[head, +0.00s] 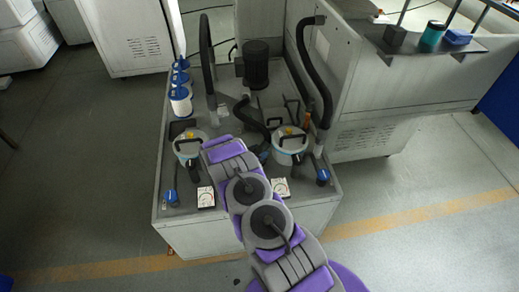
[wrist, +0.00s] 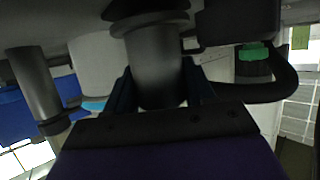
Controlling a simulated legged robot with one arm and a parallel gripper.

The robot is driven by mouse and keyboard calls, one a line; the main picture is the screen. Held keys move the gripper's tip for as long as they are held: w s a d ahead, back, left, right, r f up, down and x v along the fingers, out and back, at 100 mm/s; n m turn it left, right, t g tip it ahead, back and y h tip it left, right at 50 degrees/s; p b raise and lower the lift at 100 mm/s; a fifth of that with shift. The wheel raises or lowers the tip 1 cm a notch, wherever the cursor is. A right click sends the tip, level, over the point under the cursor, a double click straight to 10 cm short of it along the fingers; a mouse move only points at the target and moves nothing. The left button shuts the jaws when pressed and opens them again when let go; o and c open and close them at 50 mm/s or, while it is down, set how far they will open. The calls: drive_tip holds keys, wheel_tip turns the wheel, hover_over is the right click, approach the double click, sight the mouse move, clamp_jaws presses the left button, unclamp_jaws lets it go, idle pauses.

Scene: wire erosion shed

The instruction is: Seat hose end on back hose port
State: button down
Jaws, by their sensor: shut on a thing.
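In the wrist view my gripper (wrist: 160,90) is shut on a dark grey cylindrical hose end (wrist: 155,62), which sits between its two fingers. A wider black collar (wrist: 148,18) shows at the top of the hose end. In the head view my arm reaches over the front of the machine tank, and its own links hide the gripper's fingertips. A black hose (head: 250,112) bends just beyond my arm's end, between the two filter canisters. I cannot tell which fitting is the back hose port, or whether the hose end touches it.
Lidded filter canisters stand left (head: 188,150) and right (head: 290,148) of my arm. Gauges (head: 206,197) and blue-ended fittings line the tank's front. A black motor (head: 256,65) stands behind. Tall black hoses rise left (head: 206,55) and right (head: 316,75). Floor is open to the left.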

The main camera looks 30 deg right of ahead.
drive_tip(key=shift+w, duration=0.2)
drive_tip(key=shift+s+d+r, duration=0.1)
drive_tip(key=shift+d+r, duration=0.1)
drive_tip(key=shift+r, duration=0.05)
drive_tip(key=shift+d, duration=0.1)
drive_tip(key=shift+a, duration=0.35)
drive_tip(key=shift+d, duration=0.2)
idle(0.5)
drive_tip(key=shift+f, duration=0.6)
idle(0.5)
